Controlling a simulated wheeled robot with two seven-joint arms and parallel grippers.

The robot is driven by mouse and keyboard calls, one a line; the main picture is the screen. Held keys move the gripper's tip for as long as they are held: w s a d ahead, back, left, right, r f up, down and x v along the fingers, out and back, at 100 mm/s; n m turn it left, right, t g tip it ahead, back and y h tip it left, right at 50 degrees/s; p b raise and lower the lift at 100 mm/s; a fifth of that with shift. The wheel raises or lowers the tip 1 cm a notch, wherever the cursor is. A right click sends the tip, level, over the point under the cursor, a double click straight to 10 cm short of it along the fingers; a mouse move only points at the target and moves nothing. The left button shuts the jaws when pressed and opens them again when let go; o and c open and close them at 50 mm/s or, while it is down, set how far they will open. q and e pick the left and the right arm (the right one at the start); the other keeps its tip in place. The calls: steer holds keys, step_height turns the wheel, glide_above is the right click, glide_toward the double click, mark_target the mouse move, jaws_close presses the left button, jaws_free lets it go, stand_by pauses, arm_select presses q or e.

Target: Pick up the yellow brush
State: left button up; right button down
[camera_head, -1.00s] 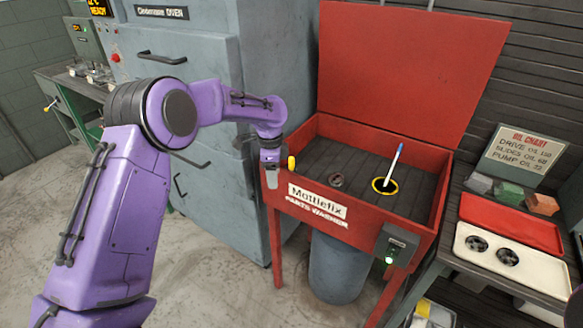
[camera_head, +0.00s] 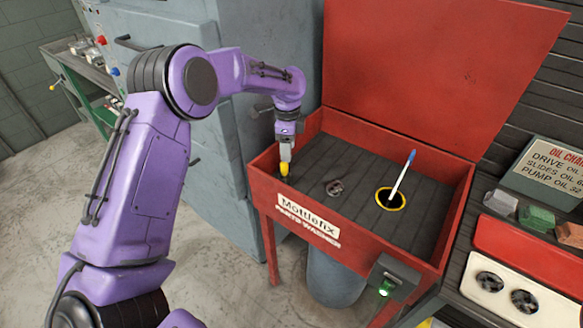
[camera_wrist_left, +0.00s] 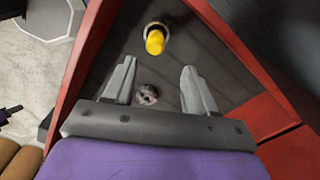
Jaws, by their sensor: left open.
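The yellow brush (camera_head: 284,169) shows as a short yellow piece at the left corner of the red parts washer's basin. In the left wrist view, its yellow end (camera_wrist_left: 155,42) rises from a pale ring, beyond my fingertips and roughly in line with the gap between them. My left gripper (camera_head: 285,157) is over that corner, right by the yellow end in the head view. In the left wrist view, its two fingers (camera_wrist_left: 158,75) are spread apart with nothing between the tips. The rest of the brush is hidden. My right gripper is out of view.
The red parts washer (camera_head: 300,221) has a raised lid behind. A small metal part (camera_head: 334,188) lies in its basin. A blue-and-white stick (camera_head: 403,174) stands in a yellow-ringed hole. A cream tray (camera_head: 510,295) is on the right bench.

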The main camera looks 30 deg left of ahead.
mark_target(284, 174)
arm_select(q)
steer(key=s+f, duration=0.2)
steer(key=shift+a+f+p, duration=0.1)
steer(key=shift+f+p, duration=0.25)
steer(key=shift+f, duration=0.05)
steer(key=f, duration=0.2)
steer(key=f+p, duration=0.1)
steer(key=w+f, duration=0.1)
steer(key=f, duration=0.1)
steer(key=shift+a+f, duration=0.25)
steer(key=shift+f, duration=0.05)
steer(key=shift+s+r, duration=0.15)
steer(key=shift+s, duration=0.05)
jaws_close()
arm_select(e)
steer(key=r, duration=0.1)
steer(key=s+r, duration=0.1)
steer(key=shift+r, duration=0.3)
